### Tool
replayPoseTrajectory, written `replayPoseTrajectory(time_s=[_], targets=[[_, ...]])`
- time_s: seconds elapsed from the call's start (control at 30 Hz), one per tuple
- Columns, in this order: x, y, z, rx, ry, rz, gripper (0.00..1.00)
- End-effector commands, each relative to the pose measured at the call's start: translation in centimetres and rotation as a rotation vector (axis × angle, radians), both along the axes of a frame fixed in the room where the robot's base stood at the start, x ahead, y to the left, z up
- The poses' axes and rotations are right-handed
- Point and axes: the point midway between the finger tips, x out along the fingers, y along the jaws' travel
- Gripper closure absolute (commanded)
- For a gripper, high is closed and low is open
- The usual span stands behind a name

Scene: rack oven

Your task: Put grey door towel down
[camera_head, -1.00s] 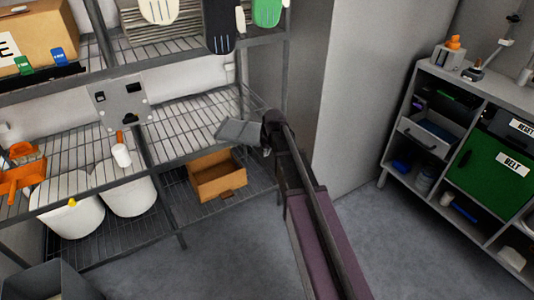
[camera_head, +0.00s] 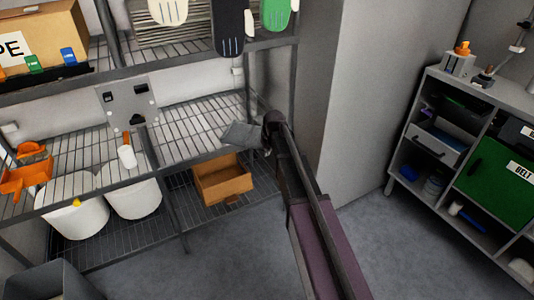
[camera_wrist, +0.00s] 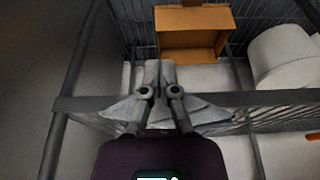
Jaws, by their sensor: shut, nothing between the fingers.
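The grey towel (camera_head: 240,134) is at the right end of the wire middle shelf, near its front edge. In the wrist view the towel (camera_wrist: 205,112) spreads to both sides of my fingers as a crumpled grey cloth. My gripper (camera_wrist: 159,73) is shut right at the towel, with nothing held between its fingers. In the head view my gripper (camera_head: 268,148) is at the towel's right side, partly hidden by my own arm. Whether the towel lies flat on the shelf cannot be told.
An open cardboard box (camera_head: 222,181) and white buckets (camera_head: 133,198) stand on the lower shelf. A grey panel (camera_head: 127,104) and orange items (camera_head: 24,181) are further left. Gloves (camera_head: 230,22) hang above. A grey wall (camera_head: 375,100) stands right of the rack.

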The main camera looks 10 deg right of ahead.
Motion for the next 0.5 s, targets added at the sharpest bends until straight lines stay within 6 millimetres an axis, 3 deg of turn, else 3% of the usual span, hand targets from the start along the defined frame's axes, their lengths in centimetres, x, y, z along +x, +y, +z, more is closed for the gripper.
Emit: replayPoseTrajectory(time_s=[0.17,0.5], targets=[[1.3,0.3,0.0,0.0,0.0,0.001,1.0],[6.9,2.2,0.0,0.0,0.0,0.0,1.0]])
